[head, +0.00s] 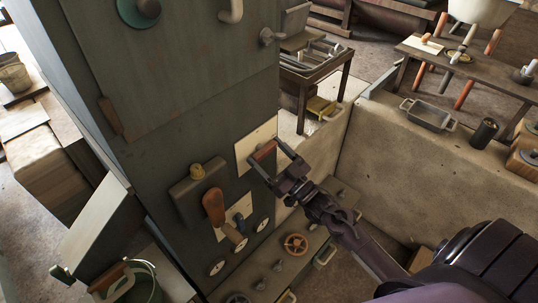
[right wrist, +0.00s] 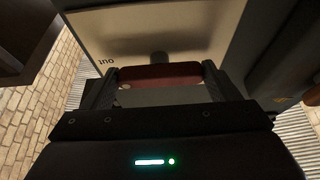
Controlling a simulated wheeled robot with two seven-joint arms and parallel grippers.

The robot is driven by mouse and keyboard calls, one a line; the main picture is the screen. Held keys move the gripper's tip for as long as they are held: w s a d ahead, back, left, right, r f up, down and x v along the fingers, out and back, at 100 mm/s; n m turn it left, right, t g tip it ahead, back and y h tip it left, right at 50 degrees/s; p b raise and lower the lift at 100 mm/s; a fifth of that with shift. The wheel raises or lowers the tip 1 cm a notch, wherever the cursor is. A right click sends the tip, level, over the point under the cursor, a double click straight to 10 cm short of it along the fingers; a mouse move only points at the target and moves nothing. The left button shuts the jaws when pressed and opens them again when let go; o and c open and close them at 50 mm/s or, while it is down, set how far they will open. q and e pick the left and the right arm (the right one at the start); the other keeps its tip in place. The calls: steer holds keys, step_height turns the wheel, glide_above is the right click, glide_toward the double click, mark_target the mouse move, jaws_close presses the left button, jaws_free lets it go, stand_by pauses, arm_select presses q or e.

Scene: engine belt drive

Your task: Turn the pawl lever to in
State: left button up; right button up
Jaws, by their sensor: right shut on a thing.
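The pawl lever, as far as I can tell, is the short red handle (head: 264,151) in front of a pale plate (head: 246,150) on the dark machine cabinet. My right gripper (head: 268,161) is shut on this handle, with its fingers at either end. In the right wrist view the red handle (right wrist: 160,76) lies crosswise between the two fingertips, with a dark stem behind it. My left gripper is not in view.
Below are dials, an orange handwheel (head: 295,244) and small knobs. A low wall (head: 420,150) stands to the right.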

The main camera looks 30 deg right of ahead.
steer(key=n+y, duration=0.1)
steer(key=n, duration=0.2)
steer(key=n+g+y+b, duration=0.1)
steer(key=n, duration=0.1)
steer(key=shift+d+f+n+g+y, duration=0.1)
steer(key=shift+d+n+g+y, duration=0.05)
steer(key=shift+n+g+y, duration=0.2)
steer(key=n+g+y, duration=0.1)
steer(key=n, duration=0.2)
steer(key=n+g+b, duration=0.1)
steer(key=n, duration=0.2)
steer(key=shift+y, duration=0.35)
steer(key=n, duration=0.2)
steer(key=n+g, duration=0.2)
steer(key=n, duration=0.1)
steer(key=shift+w+d+r+n+y, duration=0.1)
steer(key=shift+r+n+y, duration=0.15)
steer(key=shift+n+y, duration=0.1)
steer(key=n+g+h, duration=0.1)
steer(key=n+g, duration=0.1)
steer(key=n, duration=0.2)
steer(key=shift+r+n, duration=0.1)
steer(key=shift+n, duration=0.2)
steer(key=o, duration=0.9)
steer(key=shift+d, duration=0.1)
